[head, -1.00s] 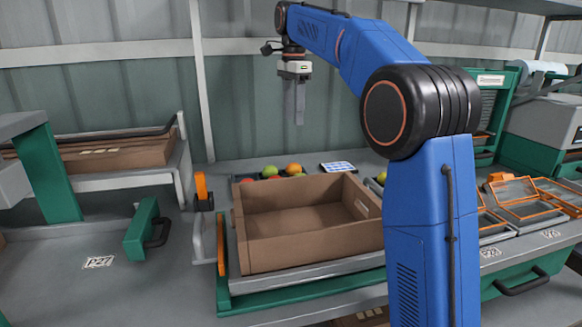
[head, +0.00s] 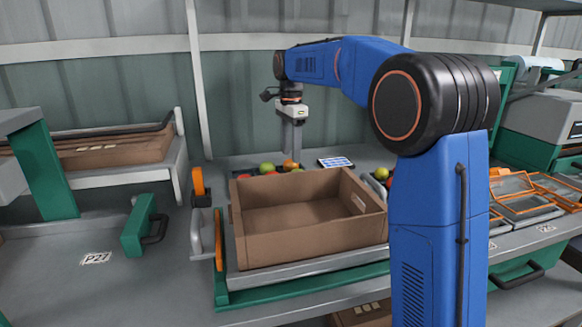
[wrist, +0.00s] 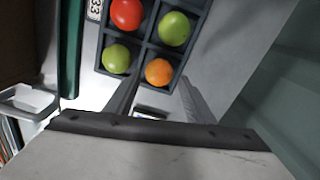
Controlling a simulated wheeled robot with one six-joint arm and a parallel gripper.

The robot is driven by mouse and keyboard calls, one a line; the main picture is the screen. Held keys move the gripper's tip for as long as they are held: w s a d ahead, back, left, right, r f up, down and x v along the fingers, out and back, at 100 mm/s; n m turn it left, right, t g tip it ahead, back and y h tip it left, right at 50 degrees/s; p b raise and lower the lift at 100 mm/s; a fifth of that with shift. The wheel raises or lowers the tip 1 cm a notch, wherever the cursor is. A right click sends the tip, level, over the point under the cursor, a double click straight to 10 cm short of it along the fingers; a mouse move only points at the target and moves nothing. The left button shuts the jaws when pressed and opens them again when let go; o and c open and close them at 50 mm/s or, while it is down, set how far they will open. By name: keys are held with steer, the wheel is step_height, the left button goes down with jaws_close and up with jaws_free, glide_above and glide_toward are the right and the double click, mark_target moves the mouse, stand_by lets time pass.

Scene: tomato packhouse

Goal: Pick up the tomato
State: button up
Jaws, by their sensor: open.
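In the wrist view a dark divided tray (wrist: 144,46) holds a red tomato (wrist: 126,14), a green tomato (wrist: 174,28), another green tomato (wrist: 116,58) and an orange tomato (wrist: 159,72), each in its own compartment. My gripper (wrist: 160,82) is open and empty, its fingers on either side of the line to the orange tomato. In the head view my gripper (head: 292,151) points down just above the orange tomato (head: 289,164), which it partly overlaps. A green tomato (head: 267,168) shows left of it. The tray is mostly hidden behind the carton.
An empty brown carton (head: 308,239) stands on a green-framed stand in front of the tray. A white-and-blue panel (head: 336,162) lies on the bench behind. More tomatoes, including a green one (head: 381,173), show right of the carton. Orange-framed trays (head: 522,194) stand at the right.

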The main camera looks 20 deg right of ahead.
mark_target(291, 166)
steer(key=shift+s+f, duration=0.1)
steer(key=shift+f, duration=1.8)
steer(key=shift+c, duration=0.7)
steer(key=c, duration=0.4)
steer(key=shift+r, duration=0.15)
